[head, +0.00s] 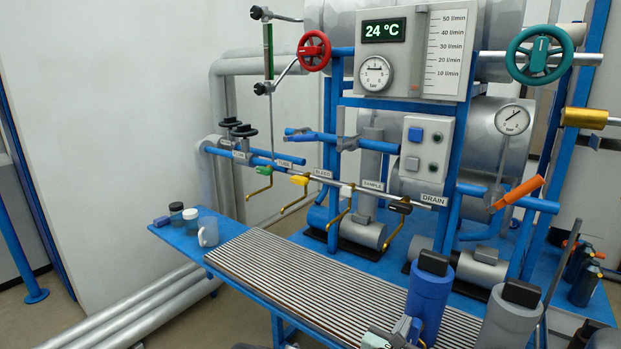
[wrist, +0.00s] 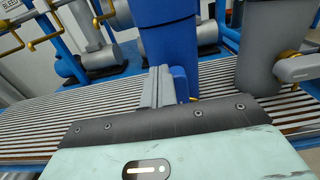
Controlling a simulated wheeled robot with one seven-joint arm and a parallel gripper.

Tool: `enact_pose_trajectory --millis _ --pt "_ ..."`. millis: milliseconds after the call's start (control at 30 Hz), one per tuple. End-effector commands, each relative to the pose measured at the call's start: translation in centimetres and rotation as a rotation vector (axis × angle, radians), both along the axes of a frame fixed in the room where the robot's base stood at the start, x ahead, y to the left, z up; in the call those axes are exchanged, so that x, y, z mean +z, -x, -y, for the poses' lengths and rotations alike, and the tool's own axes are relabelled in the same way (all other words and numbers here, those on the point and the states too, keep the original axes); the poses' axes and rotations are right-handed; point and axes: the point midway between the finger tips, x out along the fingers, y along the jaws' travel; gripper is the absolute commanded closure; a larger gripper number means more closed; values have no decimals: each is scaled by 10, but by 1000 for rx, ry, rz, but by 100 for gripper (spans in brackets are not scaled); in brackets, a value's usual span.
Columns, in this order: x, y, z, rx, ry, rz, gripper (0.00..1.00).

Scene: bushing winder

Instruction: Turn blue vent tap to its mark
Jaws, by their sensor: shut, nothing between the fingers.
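My gripper (head: 406,328) is low at the front of the slatted bench in the head view. In the wrist view my gripper (wrist: 160,72) has its fingers together and empty, pointing at the lower front of the blue canister (wrist: 167,38). A rounded blue tap handle (wrist: 180,82) shows just right of the fingers, with a bit of gold at its lower end. It is close to the fingers; I cannot tell whether they touch. The blue canister (head: 430,294) has a black top in the head view. I cannot make out a mark for the tap.
A grey canister (head: 509,318) stands right of the blue one; its grey tap handle (wrist: 297,69) shows in the wrist view. Behind are labelled pipes with small taps and a blue lever (head: 300,132). The slatted bench (head: 290,270) is clear to the left.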

Motion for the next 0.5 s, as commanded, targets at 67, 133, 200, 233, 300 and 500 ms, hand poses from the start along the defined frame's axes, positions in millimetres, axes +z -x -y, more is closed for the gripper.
enact_pose_trajectory --millis 67,133,200,233,300,500 --pt "-2 0 0 0 -1 -1 100" --pt "-2 1 1 0 0 -2 100" --pt "-3 1 1 0 -1 -3 100" --pt "-3 1 1 -1 -1 -3 100" --pt "-3 1 1 -1 -2 -4 100" --pt "-3 2 3 -1 -2 -6 100"
